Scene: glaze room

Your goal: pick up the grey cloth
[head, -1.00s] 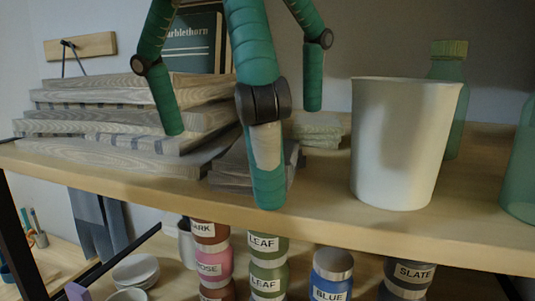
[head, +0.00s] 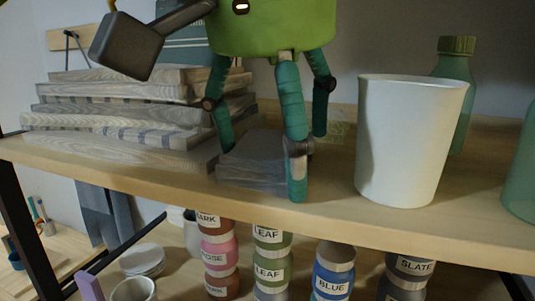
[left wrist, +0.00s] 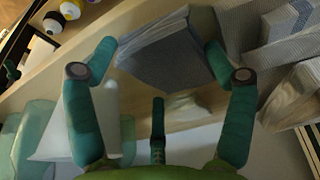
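The grey cloth (head: 248,160) is a folded stack lying on the upper wooden shelf, close to its front edge. In the left wrist view it (left wrist: 165,55) lies between two of the fingers. My left gripper (head: 272,158) is green with three teal fingers. It is open and reaches down over the cloth, with one finger in front of its right part, one at its left and one behind at the right. I cannot tell whether any finger touches it. The palm is above the cloth. My right gripper is not in view.
A stack of striped folded cloths (head: 140,128) stands left of the grey cloth. A white cup (head: 408,145) stands to the right, with a green bottle (head: 455,95) behind it. Labelled jars (head: 333,272) stand below.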

